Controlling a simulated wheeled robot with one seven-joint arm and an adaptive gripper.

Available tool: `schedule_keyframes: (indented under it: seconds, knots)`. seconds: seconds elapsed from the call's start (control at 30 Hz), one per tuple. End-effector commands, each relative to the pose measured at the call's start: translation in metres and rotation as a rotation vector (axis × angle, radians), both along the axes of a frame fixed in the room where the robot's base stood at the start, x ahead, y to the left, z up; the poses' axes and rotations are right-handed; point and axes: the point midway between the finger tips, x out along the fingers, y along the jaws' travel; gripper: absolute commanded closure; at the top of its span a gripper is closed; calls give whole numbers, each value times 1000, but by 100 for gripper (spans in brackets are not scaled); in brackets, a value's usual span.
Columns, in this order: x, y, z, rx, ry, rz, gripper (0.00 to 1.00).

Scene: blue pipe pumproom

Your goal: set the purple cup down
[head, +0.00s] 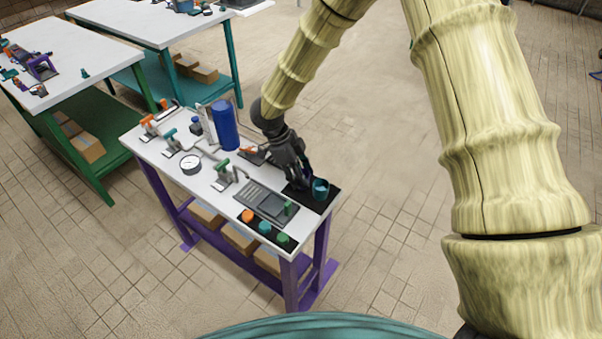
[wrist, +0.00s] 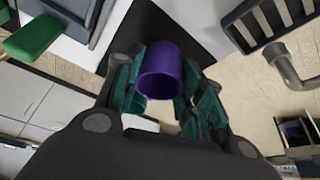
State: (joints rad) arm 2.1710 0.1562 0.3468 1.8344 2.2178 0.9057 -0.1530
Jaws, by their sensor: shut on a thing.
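The purple cup (wrist: 160,72) is between the fingers of my gripper (wrist: 162,98) in the wrist view, its rounded rim toward the camera. My gripper is shut on it, with a finger on each side. In the head view my gripper (head: 304,180) points down over the black mat (head: 326,203) at the table's right end, and only a sliver of purple shows beside the fingers. The mat also shows behind the cup in the wrist view (wrist: 197,43). I cannot tell whether the cup's base touches the mat.
A teal cup-like thing (head: 320,188) shows right beside my fingers at the mat. A grey tray (head: 265,203) and orange, teal and green round pieces (head: 264,228) lie nearby. A blue cylinder (head: 225,125) and a gauge (head: 191,164) stand further left on the white table.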

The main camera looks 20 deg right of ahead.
Motion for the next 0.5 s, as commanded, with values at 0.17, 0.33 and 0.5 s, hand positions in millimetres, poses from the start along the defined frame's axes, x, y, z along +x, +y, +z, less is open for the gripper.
schedule_keyframes:
  seconds: [0.17,0.33,0.5]
  knots:
    - [0,0,-1,0,0,0,40]
    - [0,0,-1,0,0,0,40]
    - [0,0,1,0,0,0,40]
